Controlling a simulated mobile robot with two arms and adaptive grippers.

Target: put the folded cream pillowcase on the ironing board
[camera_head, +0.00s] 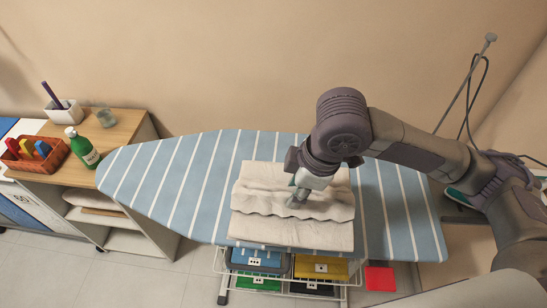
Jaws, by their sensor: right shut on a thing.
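The cream pillowcase (252,202) lies on the blue-and-white striped ironing board (180,180), right of the board's middle. It appears in layers, with a wavy edge across its front and a flatter layer below. My right gripper (299,196) comes down from the upper right and is shut on the pillowcase near its middle. The gripper and wrist hide part of the cloth and the fingertips. Whether the cloth's whole weight rests on the board I cannot tell. My left gripper is not in view.
On the left, a wooden-topped cabinet (125,128) holds a green bottle (83,147), a glass (106,117), a white pen holder (65,112) and an orange basket (36,158). Coloured bins (256,260) sit on a rack under the board. The board's left half is clear.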

